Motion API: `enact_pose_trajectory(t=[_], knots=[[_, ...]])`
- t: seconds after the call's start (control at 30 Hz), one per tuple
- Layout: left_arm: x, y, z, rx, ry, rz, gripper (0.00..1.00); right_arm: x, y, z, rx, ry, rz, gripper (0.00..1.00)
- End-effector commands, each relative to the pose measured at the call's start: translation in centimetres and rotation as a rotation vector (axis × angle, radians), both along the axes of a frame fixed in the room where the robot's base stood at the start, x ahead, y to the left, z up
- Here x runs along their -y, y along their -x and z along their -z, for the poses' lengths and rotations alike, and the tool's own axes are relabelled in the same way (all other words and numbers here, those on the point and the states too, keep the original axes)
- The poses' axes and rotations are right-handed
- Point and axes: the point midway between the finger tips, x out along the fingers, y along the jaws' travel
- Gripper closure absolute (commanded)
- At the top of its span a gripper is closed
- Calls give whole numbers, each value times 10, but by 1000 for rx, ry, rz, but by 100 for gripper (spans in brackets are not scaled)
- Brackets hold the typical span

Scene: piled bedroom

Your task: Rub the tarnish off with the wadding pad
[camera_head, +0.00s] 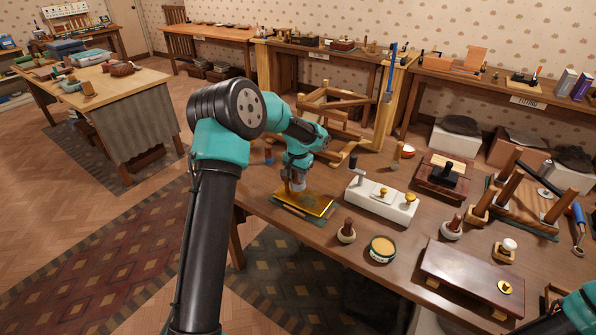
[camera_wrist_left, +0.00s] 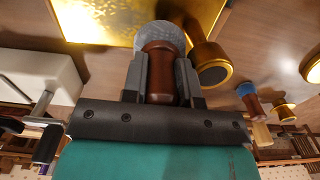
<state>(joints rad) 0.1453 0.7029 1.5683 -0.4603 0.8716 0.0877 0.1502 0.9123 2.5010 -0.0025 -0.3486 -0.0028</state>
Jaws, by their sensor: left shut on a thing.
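A golden metal plate (camera_head: 312,203) lies on a dark green mat (camera_head: 290,215) near the left front edge of the workbench. It also shows in the left wrist view (camera_wrist_left: 105,20), bright with a strong glare. My left gripper (camera_head: 297,184) is low over the plate. In the left wrist view its fingers are shut on the brown wooden handle of the wadding pad (camera_wrist_left: 160,72). The pad's grey round head (camera_wrist_left: 160,37) is at the plate's edge in that view; I cannot tell whether it touches. Tarnish is hard to make out.
A white block with brass knobs (camera_head: 382,200) stands right of the plate. A wooden-handled stamp (camera_head: 347,232) and a round tin (camera_head: 381,249) stand in front. A wooden frame (camera_head: 335,115) is behind. A brass cylinder (camera_wrist_left: 210,62) is close beside the pad.

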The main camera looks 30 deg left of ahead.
Motion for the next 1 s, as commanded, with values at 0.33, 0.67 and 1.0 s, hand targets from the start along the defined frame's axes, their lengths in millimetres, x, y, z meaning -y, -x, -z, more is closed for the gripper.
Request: enact_pose_trajectory(t=[0.33, 0.67, 1.0], knots=[[37, 3, 16, -1, 0, 1, 100, 0, 0, 0, 0, 0, 0, 57], [89, 6, 16, -1, -1, 2, 100, 0, 0, 0, 0, 0, 0, 57], [129, 9, 16, -1, 0, 0, 100, 0, 0, 0, 0, 0, 0, 57]])
